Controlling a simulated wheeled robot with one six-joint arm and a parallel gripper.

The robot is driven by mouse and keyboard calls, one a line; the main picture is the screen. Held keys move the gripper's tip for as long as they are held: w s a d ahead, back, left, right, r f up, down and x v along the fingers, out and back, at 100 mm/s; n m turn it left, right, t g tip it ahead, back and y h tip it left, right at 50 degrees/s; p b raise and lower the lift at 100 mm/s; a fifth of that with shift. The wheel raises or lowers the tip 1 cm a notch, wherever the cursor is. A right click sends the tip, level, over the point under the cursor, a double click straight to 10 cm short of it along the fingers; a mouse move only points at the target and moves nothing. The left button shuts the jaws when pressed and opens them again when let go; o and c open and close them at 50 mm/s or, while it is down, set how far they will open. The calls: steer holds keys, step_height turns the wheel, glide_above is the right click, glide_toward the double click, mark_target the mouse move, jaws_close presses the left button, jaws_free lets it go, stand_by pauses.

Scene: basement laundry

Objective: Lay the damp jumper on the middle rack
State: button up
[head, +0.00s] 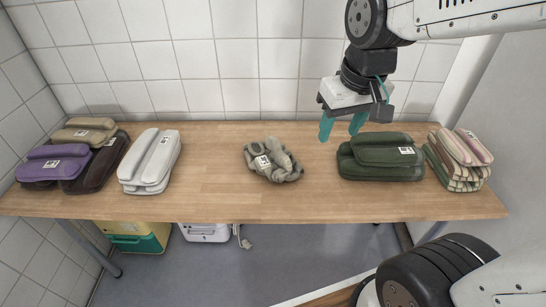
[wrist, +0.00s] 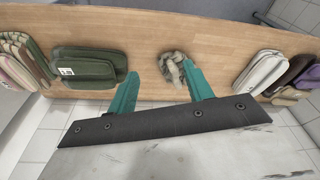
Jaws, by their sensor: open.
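A crumpled grey-green knitted garment (head: 273,160) with a white tag lies in the middle of the wooden table; it may be the jumper, but I cannot tell whether it is damp. It also shows in the wrist view (wrist: 171,68), partly behind one finger. My gripper (head: 341,131) is above the back of the table, right of the garment and apart from it. In the wrist view its teal fingers (wrist: 162,82) are spread with nothing held between them. I see no rack in either view.
A dark green folded stack (head: 380,165) and a striped stack (head: 460,167) lie right on the table (head: 222,195). A pale grey stack (head: 150,160) and purple, brown and beige bundles (head: 55,168) lie left. Bare wood surrounds the garment. Containers (head: 138,240) stand underneath.

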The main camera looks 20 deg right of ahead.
steer(key=w+a+f, duration=0.1)
steer(key=w+f, duration=0.3)
steer(key=w, duration=0.5)
steer(key=t, duration=0.2)
glide_toward(279, 146)
steer(key=shift+w+d+f+n, duration=0.15)
steer(key=shift+w+f+n, duration=0.3)
steer(key=shift+f, duration=0.35)
steer(key=x, duration=0.8)
steer(key=shift+f, duration=0.25)
jaws_close()
